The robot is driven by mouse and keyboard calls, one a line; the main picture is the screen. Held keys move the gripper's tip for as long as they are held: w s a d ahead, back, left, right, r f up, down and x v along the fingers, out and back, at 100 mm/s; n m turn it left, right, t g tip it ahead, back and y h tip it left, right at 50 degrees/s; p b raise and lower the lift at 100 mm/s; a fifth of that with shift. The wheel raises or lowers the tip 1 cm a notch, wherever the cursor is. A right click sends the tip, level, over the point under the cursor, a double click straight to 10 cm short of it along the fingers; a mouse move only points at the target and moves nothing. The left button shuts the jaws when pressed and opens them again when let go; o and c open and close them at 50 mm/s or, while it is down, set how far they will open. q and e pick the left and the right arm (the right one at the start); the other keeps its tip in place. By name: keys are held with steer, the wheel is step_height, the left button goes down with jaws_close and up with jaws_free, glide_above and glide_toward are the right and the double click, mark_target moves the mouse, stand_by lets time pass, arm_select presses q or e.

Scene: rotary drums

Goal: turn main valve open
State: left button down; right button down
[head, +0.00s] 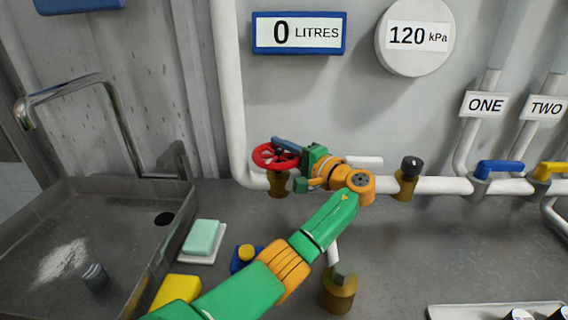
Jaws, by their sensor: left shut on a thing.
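The main valve is a red handwheel (264,157) on a brass body (278,184) set in the white pipe, left of centre in the head view. My green and orange left arm reaches up from the bottom. My left gripper (292,162) is at the right side of the red wheel, shut on its rim. The gripper hides the wheel's right part and some of the pipe behind it. How far the wheel is turned cannot be told. My right gripper is not in view.
A gauge reads 120 kPa (417,37) beside a 0 LITRES display (299,34). Blue (499,167) and yellow (551,171) levers sit on the pipe at right. Bare counter lies at centre right.

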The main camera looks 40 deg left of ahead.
arm_select(q)
steer(key=shift+s+a+n+g+b, duration=0.1)
steer(key=shift+a+n+g+b, duration=0.05)
steer(key=shift+n+g+b, duration=0.55)
steer(key=c, duration=1.1)
jaws_free()
steer(key=o, duration=0.3)
steer(key=shift+a, duration=0.1)
steer(key=shift+o, duration=0.2)
steer(key=shift+s+a, duration=0.1)
